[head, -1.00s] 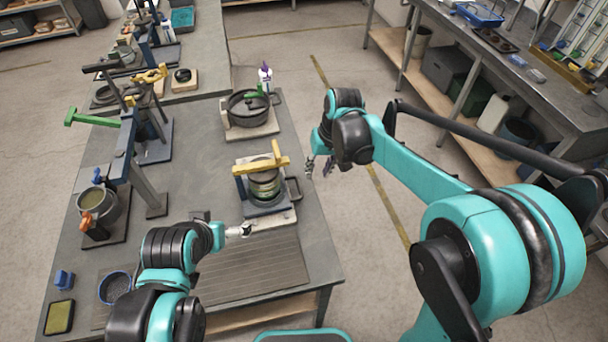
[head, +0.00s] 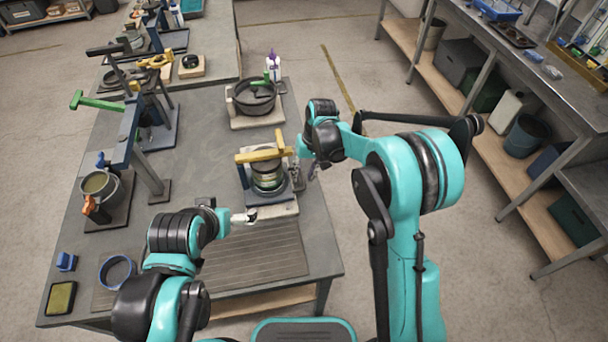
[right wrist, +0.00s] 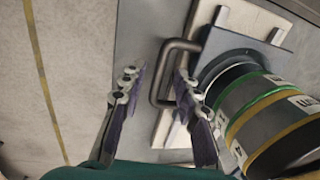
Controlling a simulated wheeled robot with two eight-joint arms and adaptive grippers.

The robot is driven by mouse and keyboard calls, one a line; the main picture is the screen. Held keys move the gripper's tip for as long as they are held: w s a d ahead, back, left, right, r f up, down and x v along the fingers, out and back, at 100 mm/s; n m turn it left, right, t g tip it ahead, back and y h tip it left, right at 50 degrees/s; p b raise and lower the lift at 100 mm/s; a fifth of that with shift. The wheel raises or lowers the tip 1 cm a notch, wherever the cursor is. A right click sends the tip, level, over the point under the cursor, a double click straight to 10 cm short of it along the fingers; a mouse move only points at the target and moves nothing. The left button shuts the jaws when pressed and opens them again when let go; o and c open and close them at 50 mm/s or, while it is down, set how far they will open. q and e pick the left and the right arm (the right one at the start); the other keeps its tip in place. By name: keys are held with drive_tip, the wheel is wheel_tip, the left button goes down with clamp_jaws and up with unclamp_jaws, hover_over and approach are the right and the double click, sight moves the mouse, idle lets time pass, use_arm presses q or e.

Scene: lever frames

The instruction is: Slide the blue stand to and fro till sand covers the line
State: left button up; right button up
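The blue stand (head: 250,196) sits on a pale base plate on the table, carrying a stack of round sieves (head: 268,180) under a yellow clamp bar (head: 264,154). In the right wrist view the stack shows green and yellow bands (right wrist: 265,115). A grey metal handle (right wrist: 160,80) projects from the stand's side. My right gripper (right wrist: 158,92) is open, with its fingers either side of the handle and the handle seen between them; I see no grip on it. My left gripper (head: 247,216) is in front of the stand, apart from it; its finger state is unclear. I cannot make out sand or a line.
A black pan (head: 254,98) stands behind the stand. A lever frame (head: 128,135) and a pot (head: 100,186) stand left. A blue ring (head: 117,272) and a yellow-topped block (head: 60,297) lie front left. A ribbed mat (head: 255,260) lies in front. A shelf bench (head: 560,110) stands right.

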drive_tip(key=shift+f, duration=0.1)
clamp_jaws()
drive_tip(key=w, duration=0.2)
drive_tip(key=w+a, duration=0.1)
drive_tip(key=w, duration=0.4)
drive_tip(key=shift+w+a, duration=0.2)
drive_tip(key=shift+a, duration=0.05)
drive_tip(key=shift+w, duration=0.4)
unclamp_jaws()
drive_tip(key=shift+w+a, duration=0.1)
drive_tip(key=shift+w, duration=0.05)
wheel_tip(320, 180, up, 12)
drive_tip(key=d, duration=0.2)
drive_tip(key=shift+w, duration=0.15)
